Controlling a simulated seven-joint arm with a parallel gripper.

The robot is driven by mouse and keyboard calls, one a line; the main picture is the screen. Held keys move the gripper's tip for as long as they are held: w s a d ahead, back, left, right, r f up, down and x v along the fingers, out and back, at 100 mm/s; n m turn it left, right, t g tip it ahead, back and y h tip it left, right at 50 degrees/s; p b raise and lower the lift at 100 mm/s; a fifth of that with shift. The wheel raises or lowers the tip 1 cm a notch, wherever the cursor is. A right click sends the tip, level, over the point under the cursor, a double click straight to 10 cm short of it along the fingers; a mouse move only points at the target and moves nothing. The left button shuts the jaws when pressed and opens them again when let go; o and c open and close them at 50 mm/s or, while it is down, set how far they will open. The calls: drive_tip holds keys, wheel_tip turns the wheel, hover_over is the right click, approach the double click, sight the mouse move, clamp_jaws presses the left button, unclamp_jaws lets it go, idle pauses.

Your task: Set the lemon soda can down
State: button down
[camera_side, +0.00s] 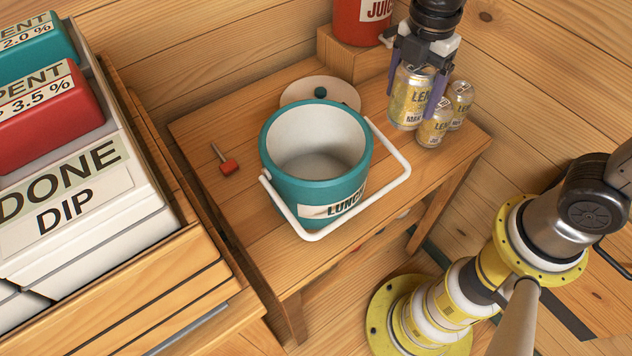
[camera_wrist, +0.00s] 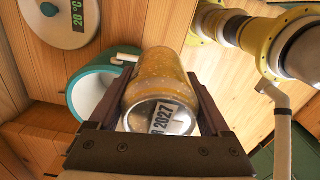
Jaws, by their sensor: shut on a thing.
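A yellow lemon soda can (camera_side: 407,103) is held between the two dark fingers of my gripper (camera_side: 415,88) at the right back of the wooden table. In the side view it looks upright, its label partly covered by a finger. It also fills the middle of the wrist view (camera_wrist: 160,85), with a silver end printed "2027" towards the camera. I cannot tell whether its base touches the table. Two smaller-looking lemon cans stand close by on its right, one in front (camera_side: 434,128) and one behind (camera_side: 461,103).
A teal lunch pail (camera_side: 268,160) stands open and empty mid-table, its white handle (camera_side: 398,182) reaching right. A white lid (camera_side: 303,88) lies behind it. A red juice container (camera_side: 362,22) stands on a wooden block (camera_side: 350,60). A small red-handled tool (camera_side: 229,167) lies left. The table's front right is bare.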

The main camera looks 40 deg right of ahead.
drive_tip(key=w+a+f, duration=0.1)
drive_tip(key=w+a, duration=0.3)
drive_tip(key=a, duration=0.3)
drive_tip(key=w+a+f, duration=0.1)
drive_tip(key=w+a, duration=0.3)
drive_tip(key=a, duration=0.3)
approach(316, 166)
drive_tip(key=shift+s+a+f, duration=0.7)
drive_tip(key=shift+s+f, duration=0.15)
drive_tip(key=shift+s, duration=0.1)
drive_tip(key=shift+s+a+f, duration=0.65)
drive_tip(key=shift+s+f, duration=0.15)
drive_tip(key=shift+s, duration=0.15)
drive_tip(key=shift+f, duration=0.15)
